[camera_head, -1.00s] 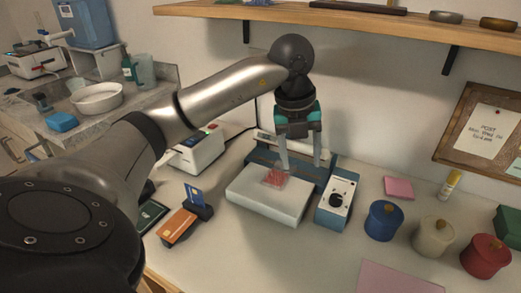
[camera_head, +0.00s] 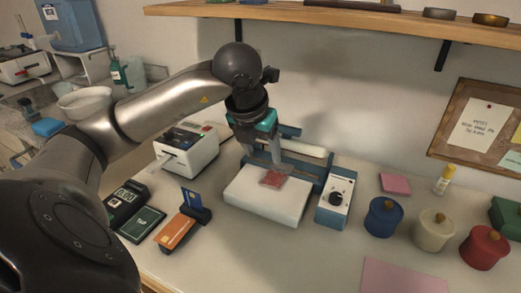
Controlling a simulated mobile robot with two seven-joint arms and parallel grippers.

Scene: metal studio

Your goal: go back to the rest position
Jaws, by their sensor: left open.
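My left gripper (camera_head: 262,155) is in the head view, above the back edge of a white block-like pad (camera_head: 262,200). Its fingers point down, are apart and hold nothing that I can see. A small red flat item in clear wrap (camera_head: 272,179) lies on the pad, just below and to the right of the fingers. My left arm comes in from the left and bends over at a raised elbow. My right gripper does not show.
A blue control box with a black knob (camera_head: 336,198) stands right of the pad. Blue, cream and red lidded jars (camera_head: 383,217) stand further right. A label printer (camera_head: 187,148), card stand (camera_head: 195,207) and card terminal (camera_head: 125,200) are at left. A wooden shelf (camera_head: 330,17) runs above.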

